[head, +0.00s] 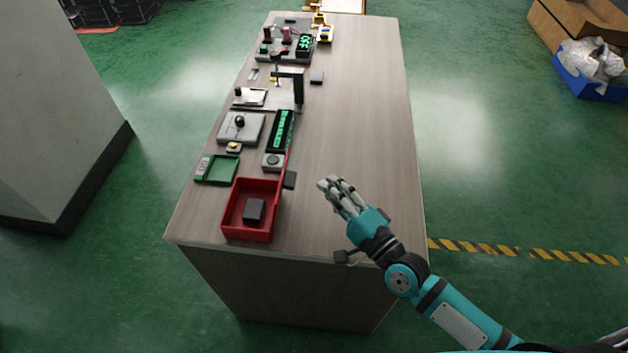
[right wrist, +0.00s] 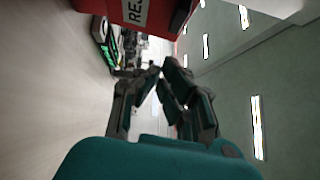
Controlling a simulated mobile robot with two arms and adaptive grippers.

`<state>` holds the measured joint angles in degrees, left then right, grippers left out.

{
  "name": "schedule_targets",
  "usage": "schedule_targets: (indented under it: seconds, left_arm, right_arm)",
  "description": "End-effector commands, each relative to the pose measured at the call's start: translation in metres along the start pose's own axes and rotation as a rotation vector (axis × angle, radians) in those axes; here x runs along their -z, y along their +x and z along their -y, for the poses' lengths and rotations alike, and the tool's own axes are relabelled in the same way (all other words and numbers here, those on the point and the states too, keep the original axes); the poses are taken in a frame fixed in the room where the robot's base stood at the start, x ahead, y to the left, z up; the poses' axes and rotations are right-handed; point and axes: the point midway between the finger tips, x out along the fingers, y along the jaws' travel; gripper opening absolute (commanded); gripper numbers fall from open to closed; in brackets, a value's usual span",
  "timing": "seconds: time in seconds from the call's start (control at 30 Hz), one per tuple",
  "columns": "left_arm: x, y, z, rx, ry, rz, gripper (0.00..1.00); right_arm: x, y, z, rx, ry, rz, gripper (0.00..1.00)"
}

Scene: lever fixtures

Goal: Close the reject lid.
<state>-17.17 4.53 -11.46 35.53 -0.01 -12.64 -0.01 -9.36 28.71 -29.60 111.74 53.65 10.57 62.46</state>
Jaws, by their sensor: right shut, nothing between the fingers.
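The red reject bin (head: 232,224) sits at the near left of the table, open at the top, with a dark block (head: 254,210) inside. Its red lid (head: 284,172) stands up along the bin's right side, seen nearly edge-on, with a dark tab (head: 290,180) on it. My left gripper is out of view.
A green tray (head: 216,170) lies behind the bin. A unit with a green display (head: 282,131), a black post fixture (head: 298,88) and other devices line the table's left side. The right part of the tabletop (head: 370,110) is clear.

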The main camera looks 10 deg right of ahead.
Motion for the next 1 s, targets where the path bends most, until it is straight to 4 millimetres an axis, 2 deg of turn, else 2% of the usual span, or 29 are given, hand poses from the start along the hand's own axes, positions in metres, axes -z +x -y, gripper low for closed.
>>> schedule_targets:
  seconds: [0.03, 0.1, 0.3, 0.73, 1.0]
  left_arm:
    - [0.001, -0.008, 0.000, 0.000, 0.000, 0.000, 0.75]
    - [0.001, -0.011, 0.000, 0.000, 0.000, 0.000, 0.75]
    - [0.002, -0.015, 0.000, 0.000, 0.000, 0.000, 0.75]
    - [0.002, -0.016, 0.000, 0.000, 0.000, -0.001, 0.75]
    - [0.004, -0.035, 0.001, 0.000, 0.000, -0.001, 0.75]
  right_arm:
    - [-0.010, 0.007, 0.003, 0.000, 0.008, 0.000, 0.00]
    - [-0.016, 0.013, 0.003, 0.001, 0.006, 0.000, 0.00]
    - [-0.027, 0.023, 0.000, -0.001, 0.003, 0.000, 0.00]
    - [-0.028, 0.024, 0.000, -0.003, 0.000, 0.001, 0.00]
    - [-0.030, 0.029, 0.006, -0.034, -0.031, 0.000, 0.00]
